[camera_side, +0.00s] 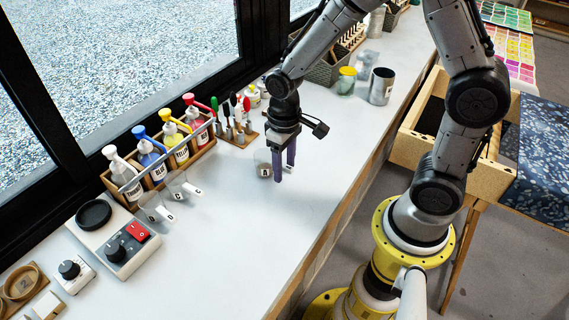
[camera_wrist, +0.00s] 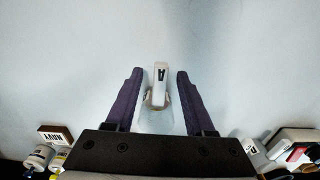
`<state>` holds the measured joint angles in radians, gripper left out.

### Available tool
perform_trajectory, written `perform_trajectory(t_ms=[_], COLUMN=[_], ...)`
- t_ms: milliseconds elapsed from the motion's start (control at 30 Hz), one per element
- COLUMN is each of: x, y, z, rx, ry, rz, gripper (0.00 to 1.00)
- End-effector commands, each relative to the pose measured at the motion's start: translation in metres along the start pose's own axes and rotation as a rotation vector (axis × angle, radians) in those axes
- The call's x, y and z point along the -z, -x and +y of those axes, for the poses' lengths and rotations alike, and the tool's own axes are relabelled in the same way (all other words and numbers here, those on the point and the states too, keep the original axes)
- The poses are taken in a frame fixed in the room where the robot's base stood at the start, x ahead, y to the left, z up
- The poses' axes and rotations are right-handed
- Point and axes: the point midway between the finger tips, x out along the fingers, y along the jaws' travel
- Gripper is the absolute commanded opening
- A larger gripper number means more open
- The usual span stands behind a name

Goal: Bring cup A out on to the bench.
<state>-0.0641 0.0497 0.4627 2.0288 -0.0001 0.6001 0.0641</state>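Cup A is a small clear cup (camera_side: 263,157) with a white tag (camera_side: 265,171) lettered A. It stands on the pale bench (camera_side: 236,240), out in front of the bottle rack. In the wrist view its tag (camera_wrist: 160,74) points away between my fingers, with a gap on either side; the clear cup body below it is faint. My gripper (camera_side: 284,172) points down with two purple fingers close beside the cup in the side view. In the wrist view my gripper (camera_wrist: 160,84) is open, and neither finger visibly touches the tag.
Clear cups tagged C (camera_side: 178,184) and D (camera_side: 153,207) stand before a wooden rack (camera_side: 205,147) of coloured bottles. A tool stand (camera_side: 241,137) is behind cup A. A control box with a red switch (camera_side: 138,231) sits front left. The bench's middle front is clear.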

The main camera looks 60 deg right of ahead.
Motion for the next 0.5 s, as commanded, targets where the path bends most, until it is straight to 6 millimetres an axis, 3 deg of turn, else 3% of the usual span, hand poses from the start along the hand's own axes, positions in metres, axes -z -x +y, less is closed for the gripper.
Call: perform_trajectory(t_ms=[300,500], x=[0.000,0.001], y=[0.003,0.028], z=[0.000,0.000], rx=[0.000,0.000], ry=[0.000,0.000], rz=[0.001,0.007], gripper=[0.54,0.54])
